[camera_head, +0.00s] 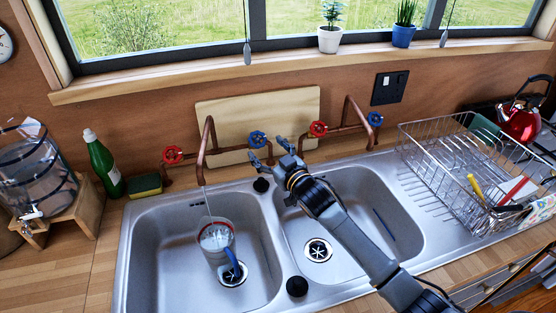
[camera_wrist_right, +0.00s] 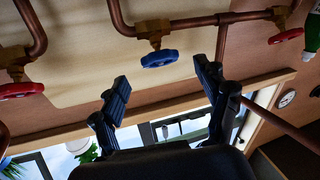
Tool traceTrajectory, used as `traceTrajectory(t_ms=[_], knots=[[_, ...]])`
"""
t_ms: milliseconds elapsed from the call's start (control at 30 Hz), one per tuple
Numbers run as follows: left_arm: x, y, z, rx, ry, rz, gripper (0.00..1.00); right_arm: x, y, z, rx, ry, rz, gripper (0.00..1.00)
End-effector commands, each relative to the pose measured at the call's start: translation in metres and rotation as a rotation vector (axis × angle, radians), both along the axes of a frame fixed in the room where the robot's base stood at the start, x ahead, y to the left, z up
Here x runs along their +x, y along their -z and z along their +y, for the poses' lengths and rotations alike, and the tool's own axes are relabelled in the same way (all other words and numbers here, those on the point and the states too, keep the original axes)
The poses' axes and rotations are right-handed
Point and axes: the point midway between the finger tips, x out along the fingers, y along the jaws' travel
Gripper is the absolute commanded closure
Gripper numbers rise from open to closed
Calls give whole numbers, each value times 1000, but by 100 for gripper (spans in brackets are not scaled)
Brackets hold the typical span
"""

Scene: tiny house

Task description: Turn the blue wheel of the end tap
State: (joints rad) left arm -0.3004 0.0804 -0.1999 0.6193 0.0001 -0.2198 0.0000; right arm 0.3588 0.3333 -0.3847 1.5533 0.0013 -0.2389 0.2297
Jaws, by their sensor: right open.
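Two copper taps stand behind the double sink, each with a red and a blue wheel. The left tap has a red wheel (camera_head: 172,155) and a blue wheel (camera_head: 257,139). The right tap has a red wheel (camera_head: 318,129) and a blue wheel (camera_head: 375,119) at the far right end. My right gripper (camera_head: 269,151) is open and empty, just in front of the left tap's blue wheel. In the right wrist view that blue wheel (camera_wrist_right: 160,60) lies ahead of the gap between my open fingers (camera_wrist_right: 163,82), apart from them. My left gripper is out of view.
A jug (camera_head: 215,237) with a blue handle stands in the left basin under the left spout, where a thin stream shows. A wire dish rack (camera_head: 450,180) stands right. A green bottle (camera_head: 103,163) and a sponge (camera_head: 145,186) are left. A wooden board (camera_head: 225,112) leans behind the taps.

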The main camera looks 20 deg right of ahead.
Motion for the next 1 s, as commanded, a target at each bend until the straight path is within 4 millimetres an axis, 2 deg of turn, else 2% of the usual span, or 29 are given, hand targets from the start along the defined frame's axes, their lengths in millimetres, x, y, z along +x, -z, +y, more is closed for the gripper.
traceTrajectory(t_ms=[100,333,500,1000], knots=[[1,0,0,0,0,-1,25,-23,1,-6,-1,-1,2,25],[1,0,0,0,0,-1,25,-51,-1,-14,0,0,0,25],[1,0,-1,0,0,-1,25,-56,-2,-15,0,1,0,25],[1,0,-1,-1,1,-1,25,-56,-2,-15,-1,0,-1,25]])
